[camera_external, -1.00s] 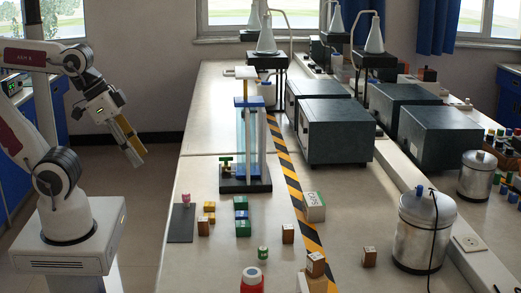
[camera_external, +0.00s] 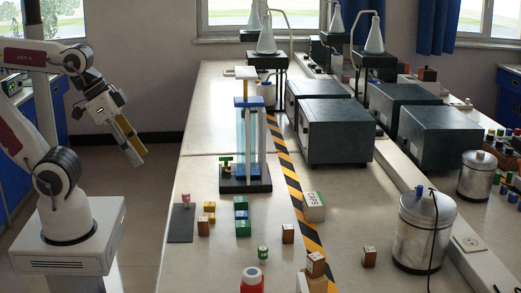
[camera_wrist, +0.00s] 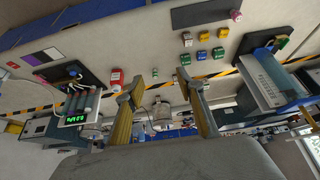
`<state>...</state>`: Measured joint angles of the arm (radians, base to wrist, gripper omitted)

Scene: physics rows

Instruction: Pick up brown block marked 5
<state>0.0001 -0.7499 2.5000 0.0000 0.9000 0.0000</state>
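Several small brown blocks stand on the bench in the external view: one beside the yellow blocks (camera_external: 203,227), one right of centre (camera_external: 288,234), one on the striped tape near the front (camera_external: 315,265), and one further right (camera_external: 370,257). Their marks are too small to read, so I cannot tell which one bears the 5. My gripper (camera_external: 133,145) hangs in the air left of the bench, well away from all blocks. In the wrist view my gripper (camera_wrist: 165,103) has its two yellowish fingers spread apart with nothing between them.
Yellow blocks (camera_external: 209,211), a green-blue block pair (camera_external: 242,216), a green-and-white cylinder (camera_external: 263,253) and a red bottle (camera_external: 252,281) stand nearby. A tall blue-framed apparatus (camera_external: 250,145) rises behind them. A metal canister (camera_external: 421,235) stands at right. Bare bench lies between the blocks.

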